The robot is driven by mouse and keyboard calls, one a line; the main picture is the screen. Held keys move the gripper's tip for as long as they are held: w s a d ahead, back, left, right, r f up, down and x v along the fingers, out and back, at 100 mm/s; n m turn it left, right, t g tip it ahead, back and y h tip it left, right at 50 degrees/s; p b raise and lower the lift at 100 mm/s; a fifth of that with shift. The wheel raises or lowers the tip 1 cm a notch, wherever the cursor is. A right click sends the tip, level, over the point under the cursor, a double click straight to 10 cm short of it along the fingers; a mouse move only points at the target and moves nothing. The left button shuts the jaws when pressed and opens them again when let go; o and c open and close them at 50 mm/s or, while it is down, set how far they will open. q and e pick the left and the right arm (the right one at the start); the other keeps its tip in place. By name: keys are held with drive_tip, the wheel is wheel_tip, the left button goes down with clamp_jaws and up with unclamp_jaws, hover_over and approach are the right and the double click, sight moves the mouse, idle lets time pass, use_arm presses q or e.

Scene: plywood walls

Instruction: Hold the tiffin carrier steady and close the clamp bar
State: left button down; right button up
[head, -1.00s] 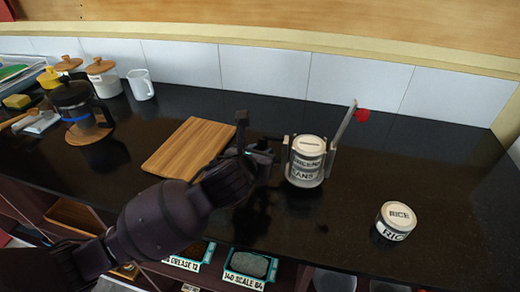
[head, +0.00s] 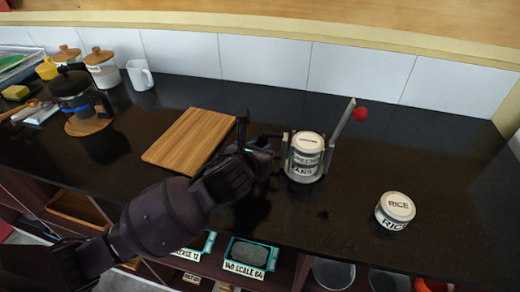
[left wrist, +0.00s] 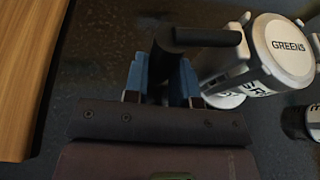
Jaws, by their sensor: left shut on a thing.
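The tiffin carrier (head: 304,160) stands upright on the dark counter, a pale stacked can in a metal frame. Its lid reads GREENS in the left wrist view (left wrist: 287,45). The clamp bar (head: 340,122) with a red knob (head: 360,114) is raised, slanting up and right from the frame's right side, clear of the lid. My left gripper (head: 262,155) is at the carrier's left side, shut on its dark side handle (head: 270,135). In the left wrist view the handle (left wrist: 207,37) passes between the blue fingertips (left wrist: 162,80). My right gripper is not in view.
A RICE tin (head: 395,210) stands to the carrier's right, near the front edge. A wooden board (head: 188,140) lies to the left. A French press (head: 75,95), a white mug (head: 139,75) and lidded jars stand farther left. Counter behind the carrier is clear.

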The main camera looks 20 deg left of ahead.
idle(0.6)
use_arm(q)
drive_tip(key=c, duration=1.5)
unclamp_jaws()
drive_tip(key=shift+f, duration=0.15)
clamp_jaws()
